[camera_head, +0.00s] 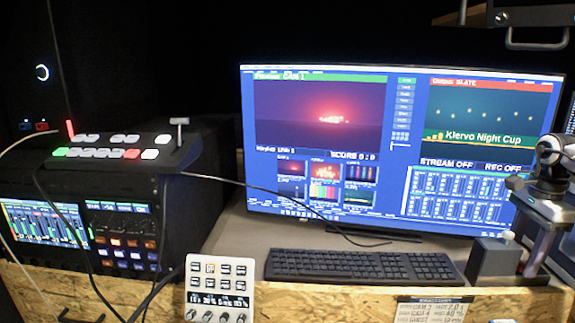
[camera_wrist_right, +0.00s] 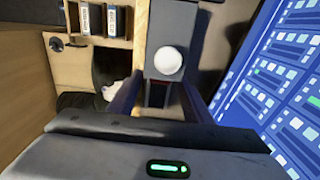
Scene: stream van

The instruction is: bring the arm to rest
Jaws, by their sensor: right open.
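My right arm comes in at the right edge of the head view, and its gripper (camera_head: 540,235) points down beside a small grey box with a pale round knob (camera_head: 507,235). In the right wrist view my right gripper (camera_wrist_right: 160,95) is open, its two dark fingers apart with nothing held between them. The grey box (camera_wrist_right: 166,28) and its white knob (camera_wrist_right: 168,61) show beyond the fingers; I cannot tell whether the fingers touch the box. My left gripper is not in view.
A monitor (camera_head: 408,185) stands behind a black keyboard (camera_head: 362,266) on the desk. A switcher panel (camera_head: 122,150) sits on a rack at left. A white button pad (camera_head: 219,287) is at the front edge, with cables around.

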